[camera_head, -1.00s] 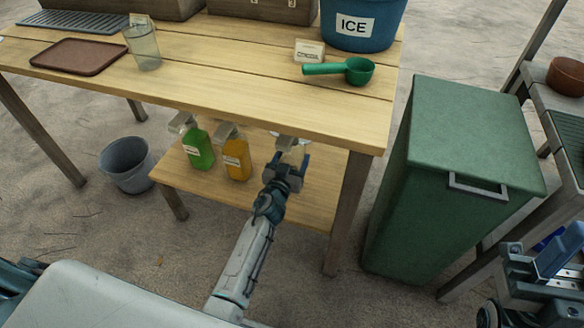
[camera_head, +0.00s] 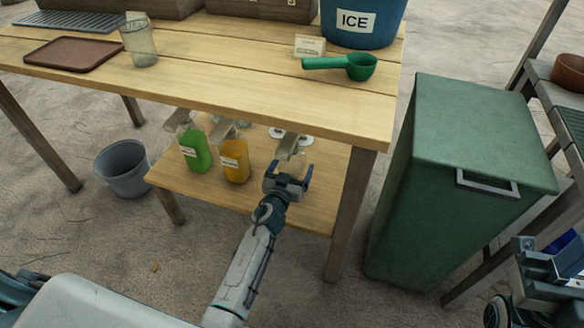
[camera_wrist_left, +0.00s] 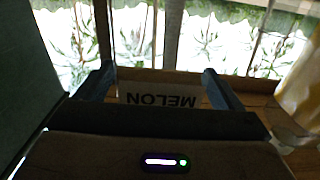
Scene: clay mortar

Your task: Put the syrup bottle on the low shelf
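Three pump bottles stand upright on the low shelf (camera_head: 215,200) under the table: a green bottle (camera_head: 196,151), an orange bottle (camera_head: 235,161) and a third with a pale pump (camera_head: 290,143), whose body is mostly hidden behind my left gripper (camera_head: 289,172). That gripper is open, its blue fingers spread apart just in front of the third bottle. In the left wrist view, an upside-down MELON label (camera_wrist_left: 160,98) shows between the spread fingers, and I cannot tell that either touches it. My right gripper (camera_head: 555,265) is at the lower right, partly cut off.
The table top (camera_head: 230,80) overhangs the shelf; a table leg (camera_head: 350,215) stands right of my left arm. A green bin (camera_head: 465,180) stands further right, a grey bucket (camera_head: 124,168) left. A green scoop (camera_head: 345,65) and a glass (camera_head: 139,40) are on top.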

